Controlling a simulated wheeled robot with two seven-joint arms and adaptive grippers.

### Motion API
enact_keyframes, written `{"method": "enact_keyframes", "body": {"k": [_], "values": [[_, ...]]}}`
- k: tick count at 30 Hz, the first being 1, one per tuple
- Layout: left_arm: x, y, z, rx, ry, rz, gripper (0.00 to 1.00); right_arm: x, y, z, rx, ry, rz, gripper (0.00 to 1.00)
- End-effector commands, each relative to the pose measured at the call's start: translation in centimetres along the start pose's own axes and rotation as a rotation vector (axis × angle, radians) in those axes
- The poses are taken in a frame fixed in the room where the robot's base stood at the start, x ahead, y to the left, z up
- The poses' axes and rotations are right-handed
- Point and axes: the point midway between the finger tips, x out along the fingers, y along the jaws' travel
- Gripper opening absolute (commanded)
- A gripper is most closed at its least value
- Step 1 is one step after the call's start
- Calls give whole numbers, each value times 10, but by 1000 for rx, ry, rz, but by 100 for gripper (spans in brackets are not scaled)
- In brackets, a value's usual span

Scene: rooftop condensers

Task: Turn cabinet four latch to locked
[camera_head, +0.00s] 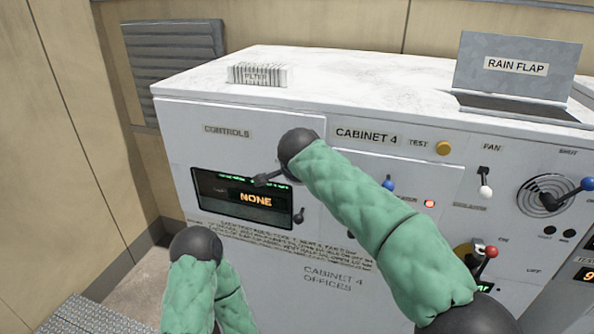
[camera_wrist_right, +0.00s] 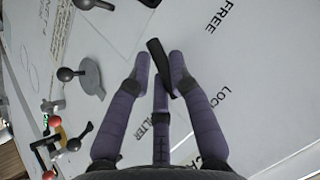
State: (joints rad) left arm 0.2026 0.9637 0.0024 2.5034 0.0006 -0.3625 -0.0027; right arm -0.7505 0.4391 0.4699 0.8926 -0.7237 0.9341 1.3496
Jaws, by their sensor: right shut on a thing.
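Cabinet 4 (camera_head: 310,255) is a white cabinet with its name on the front. In the right wrist view, my right gripper (camera_wrist_right: 163,68) has its purple fingers closed around a black latch handle (camera_wrist_right: 155,50) on a white face. The word FREE (camera_wrist_right: 222,15) is above and right of the handle, and a partly covered LOCK label (camera_wrist_right: 208,100) is right of the fingers. In the head view my right arm's green sleeve crosses the cabinet front, and I cannot make out the right gripper there. My left arm shows at the lower left, but its gripper does not show.
A display reading NONE (camera_head: 256,200) sits under the CONTROLS label, with small black levers beside it. A yellow TEST button (camera_head: 443,148), a blue-knobbed lever (camera_head: 388,184), a white-knobbed fan lever (camera_head: 485,190) and a red-knobbed lever (camera_head: 490,252) are nearby. A RAIN FLAP panel (camera_head: 515,85) stands on top.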

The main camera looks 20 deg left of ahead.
Motion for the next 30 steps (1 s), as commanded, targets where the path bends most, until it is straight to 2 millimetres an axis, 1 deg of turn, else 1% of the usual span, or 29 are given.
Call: {"method": "enact_keyframes", "body": {"k": [1,3,13,21,30], "values": [[-8,3,0,0,0,0,41,-2,-2,-3,-30,10,34,0],[-13,5,0,0,0,0,41,-2,-2,-3,-73,22,76,0],[-34,12,1,0,0,0,41,-3,-4,-4,-236,72,240,0],[-42,15,2,0,0,0,41,-3,-4,-5,-305,94,309,0],[-44,16,2,0,0,0,41,-4,-4,-6,-323,101,328,0]]}}
